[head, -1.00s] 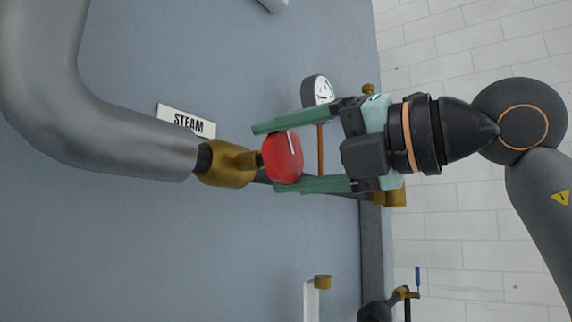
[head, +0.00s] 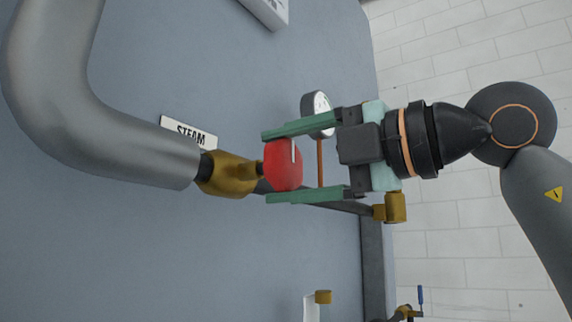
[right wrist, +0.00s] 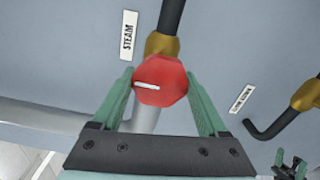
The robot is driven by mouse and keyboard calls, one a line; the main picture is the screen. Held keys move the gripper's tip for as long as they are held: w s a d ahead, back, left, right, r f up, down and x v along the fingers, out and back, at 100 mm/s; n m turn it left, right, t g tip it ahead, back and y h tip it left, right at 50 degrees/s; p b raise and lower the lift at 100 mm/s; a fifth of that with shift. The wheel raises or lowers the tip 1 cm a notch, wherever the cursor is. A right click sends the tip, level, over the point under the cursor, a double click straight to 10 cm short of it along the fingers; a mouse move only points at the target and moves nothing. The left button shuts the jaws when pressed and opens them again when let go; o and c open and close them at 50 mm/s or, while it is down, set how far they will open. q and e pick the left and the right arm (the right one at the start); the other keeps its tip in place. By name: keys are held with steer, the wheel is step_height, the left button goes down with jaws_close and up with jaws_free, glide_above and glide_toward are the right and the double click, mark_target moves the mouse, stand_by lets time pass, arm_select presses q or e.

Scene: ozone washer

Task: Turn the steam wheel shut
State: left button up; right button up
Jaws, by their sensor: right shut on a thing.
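The steam wheel (head: 283,170) is a red knob with a white line on its face, on a brass valve body (head: 230,175) in a thick grey pipe. My right gripper (head: 266,166) is shut on it, one green finger on each side. The right wrist view also shows the wheel (right wrist: 162,92) between the fingers, its white line nearly level. The STEAM label (head: 190,130) is on the panel beside the pipe, partly covered by it. A small dark and green part at the lower right of the right wrist view may be my left gripper (right wrist: 288,165); its jaws are unclear.
A round gauge (head: 318,112) on a thin copper stem stands close to the upper finger. A brass fitting (head: 393,208) sits near the gripper's lower side. Another pipe with a brass fitting (right wrist: 308,95) and a label (right wrist: 241,99) are to the right in the wrist view.

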steer(key=o, duration=1.3)
steer(key=shift+c, duration=0.2)
steer(key=shift+s+d, duration=0.1)
steer(key=p+v, duration=0.1)
steer(key=v, duration=1.1)
steer(key=shift+d, duration=0.1)
